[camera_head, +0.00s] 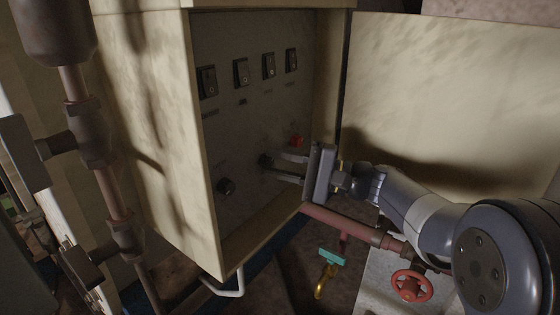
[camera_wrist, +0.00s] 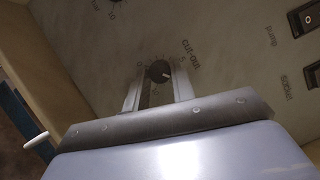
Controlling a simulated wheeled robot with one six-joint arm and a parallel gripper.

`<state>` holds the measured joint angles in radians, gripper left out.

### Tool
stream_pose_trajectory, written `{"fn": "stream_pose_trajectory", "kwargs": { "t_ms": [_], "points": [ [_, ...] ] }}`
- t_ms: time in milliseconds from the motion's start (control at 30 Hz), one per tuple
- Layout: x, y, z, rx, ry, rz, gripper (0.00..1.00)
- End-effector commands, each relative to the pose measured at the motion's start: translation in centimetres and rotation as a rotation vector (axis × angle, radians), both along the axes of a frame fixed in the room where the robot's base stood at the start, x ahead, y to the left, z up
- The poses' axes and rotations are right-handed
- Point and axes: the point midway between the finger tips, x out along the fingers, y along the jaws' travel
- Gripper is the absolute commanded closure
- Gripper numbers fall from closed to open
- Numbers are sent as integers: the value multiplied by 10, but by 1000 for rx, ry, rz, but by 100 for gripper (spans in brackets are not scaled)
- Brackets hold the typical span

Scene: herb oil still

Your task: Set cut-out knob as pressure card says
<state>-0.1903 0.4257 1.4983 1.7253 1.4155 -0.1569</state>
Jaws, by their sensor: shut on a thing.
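The cut-out knob (camera_wrist: 158,70) is a small dark round knob on the grey panel, with "cut-out" printed beside it. A pale mark on it points to the right in the wrist view. In the head view the cut-out knob (camera_head: 265,161) sits low on the panel. My gripper (camera_head: 276,169) reaches in from the right, its two fingers shut on the knob. In the wrist view my gripper (camera_wrist: 158,88) has one finger on each side of it. I see no pressure card in either view.
A second dark knob (camera_head: 225,186) is to the left. A red button (camera_head: 296,140) is close above my fingers. Several rocker switches (camera_head: 240,73) line the panel top. The cabinet's left wall (camera_head: 160,130) and open door (camera_head: 440,100) flank it. Below are pipes and a red handwheel (camera_head: 411,285).

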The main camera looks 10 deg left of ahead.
Motion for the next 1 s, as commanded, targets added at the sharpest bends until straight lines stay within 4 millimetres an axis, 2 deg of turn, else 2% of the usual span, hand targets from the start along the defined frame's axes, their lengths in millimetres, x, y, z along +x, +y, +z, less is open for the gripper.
{"fn": "stream_pose_trajectory", "kwargs": {
  "t_ms": [233,700,733,1000],
  "points": [
    [0,0,-1,26,63,0,99],
    [0,0,-1,31,74,0,99],
    [0,0,-1,31,74,0,75],
    [0,0,-1,30,74,0,54]
  ]
}}
